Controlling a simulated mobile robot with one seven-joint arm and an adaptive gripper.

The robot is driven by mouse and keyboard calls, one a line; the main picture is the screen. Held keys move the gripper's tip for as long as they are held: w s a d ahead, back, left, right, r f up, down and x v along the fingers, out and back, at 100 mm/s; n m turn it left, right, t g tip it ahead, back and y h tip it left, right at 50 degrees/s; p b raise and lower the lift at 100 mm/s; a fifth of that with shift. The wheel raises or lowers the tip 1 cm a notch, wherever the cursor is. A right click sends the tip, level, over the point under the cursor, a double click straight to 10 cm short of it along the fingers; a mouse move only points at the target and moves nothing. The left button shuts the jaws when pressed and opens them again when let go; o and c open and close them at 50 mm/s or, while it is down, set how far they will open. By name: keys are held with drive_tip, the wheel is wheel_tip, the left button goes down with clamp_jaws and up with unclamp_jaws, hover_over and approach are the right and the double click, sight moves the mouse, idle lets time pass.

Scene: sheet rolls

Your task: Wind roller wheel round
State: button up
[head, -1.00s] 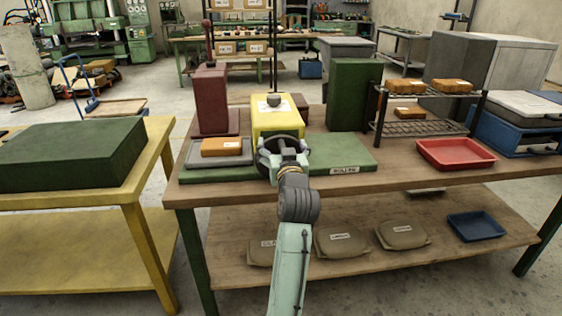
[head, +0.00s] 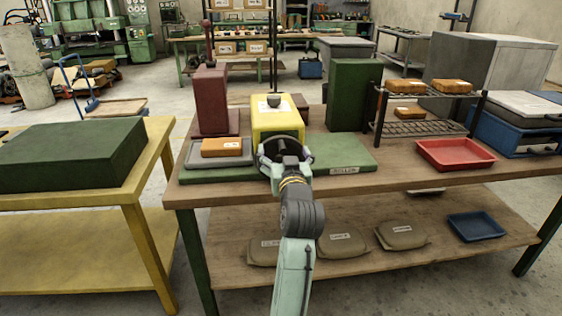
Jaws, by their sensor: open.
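The roller wheel (head: 278,138) is a dark round handwheel on the front of a yellow housing (head: 285,119). The housing stands on a green base plate (head: 343,157) with a label at its front right. My gripper (head: 284,158) is open at the wheel's lower right part, in front of it. My gripper and wrist hide the lower part of the wheel. I cannot tell from this view whether the fingers touch the rim.
A grey tray (head: 190,158) with an orange box (head: 222,147) lies left of the wheel, before a dark red block (head: 211,100). Right stand a green block (head: 352,95), a wire rack (head: 412,128) and a red tray (head: 456,155). Sacks (head: 341,243) lie on the lower shelf.

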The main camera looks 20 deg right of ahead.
drive_tip(key=v, duration=0.5)
drive_tip(key=shift+s, duration=0.2)
idle(0.4)
